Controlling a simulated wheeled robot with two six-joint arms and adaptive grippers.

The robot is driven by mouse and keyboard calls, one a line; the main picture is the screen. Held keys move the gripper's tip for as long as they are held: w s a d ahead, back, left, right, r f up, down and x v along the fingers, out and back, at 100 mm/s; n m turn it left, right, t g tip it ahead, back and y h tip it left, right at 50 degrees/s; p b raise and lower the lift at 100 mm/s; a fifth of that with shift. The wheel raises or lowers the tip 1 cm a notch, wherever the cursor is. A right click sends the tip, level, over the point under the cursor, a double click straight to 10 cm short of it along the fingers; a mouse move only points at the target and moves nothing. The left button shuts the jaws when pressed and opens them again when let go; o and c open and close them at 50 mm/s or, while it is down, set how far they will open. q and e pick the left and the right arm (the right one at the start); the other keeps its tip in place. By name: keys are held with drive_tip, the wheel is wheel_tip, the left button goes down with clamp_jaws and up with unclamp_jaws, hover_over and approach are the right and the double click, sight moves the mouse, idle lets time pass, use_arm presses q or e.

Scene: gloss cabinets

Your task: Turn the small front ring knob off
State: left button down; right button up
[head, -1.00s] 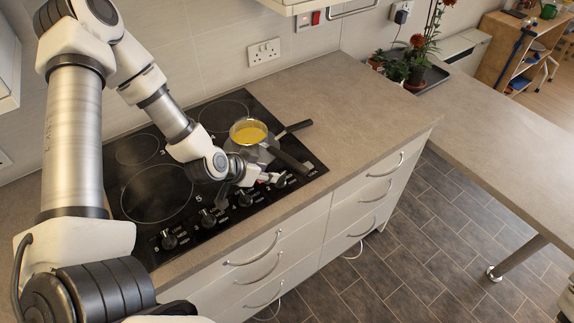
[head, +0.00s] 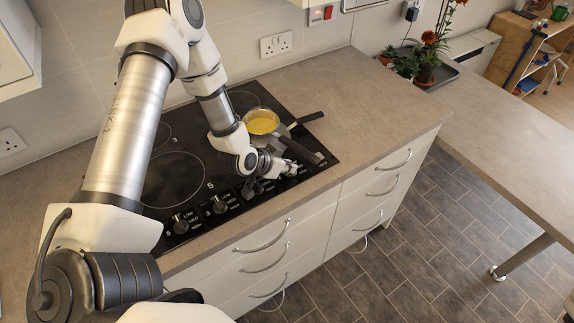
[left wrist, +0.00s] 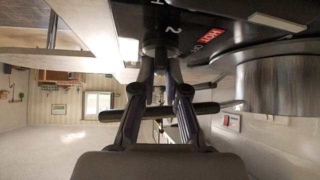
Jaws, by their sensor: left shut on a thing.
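A black hob (head: 160,205) with a row of knobs along its front edge is set in the worktop. My left gripper (head: 290,170) is at the right end of that row, low over the hob. In the left wrist view my left gripper (left wrist: 160,68) has its fingers closed on a dark round knob (left wrist: 160,45) beside a printed "2". The fingers hide much of the knob, and I cannot read its setting. Two more knobs, the far left one (head: 180,223) and its neighbour (head: 219,204), stand clear of the gripper. My right gripper is not in view.
A pan of yellow liquid (head: 262,122) sits on the hob behind the gripper, its handle pointing right. A metal pan wall (left wrist: 280,85) is close in the left wrist view. The worktop (head: 375,115) to the right is clear.

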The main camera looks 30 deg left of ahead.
use_arm(q)
drive_tip(key=shift+d+f+n, duration=0.1)
drive_tip(key=shift+n, duration=0.2)
drive_tip(key=n+y+b, duration=0.2)
drive_tip(key=n+y, duration=0.1)
drive_tip(key=shift+d+n, duration=0.2)
drive_tip(key=shift+n, duration=0.1)
drive_tip(key=shift+w+d+n+y+b, duration=0.1)
drive_tip(key=shift+n+y+b, duration=0.3)
drive_tip(key=shift+n+y, duration=0.35)
drive_tip(key=shift+w+d+n+g+y, duration=0.1)
drive_tip(key=shift+n+g+y, duration=0.3)
drive_tip(key=shift+n+y, duration=0.45)
drive_tip(key=n, duration=0.1)
drive_tip(key=n+g+y, duration=0.1)
drive_tip(key=n, duration=0.1)
drive_tip(key=shift+w+d+r+p, duration=0.1)
drive_tip(key=shift+r+p, duration=0.1)
drive_tip(key=shift+p, duration=0.2)
drive_tip(key=shift+w+n+g+y+p, duration=0.1)
drive_tip(key=shift+n+g+y+p, duration=1.15)
drive_tip(key=shift+n, duration=0.75)
drive_tip(key=shift+f, duration=0.1)
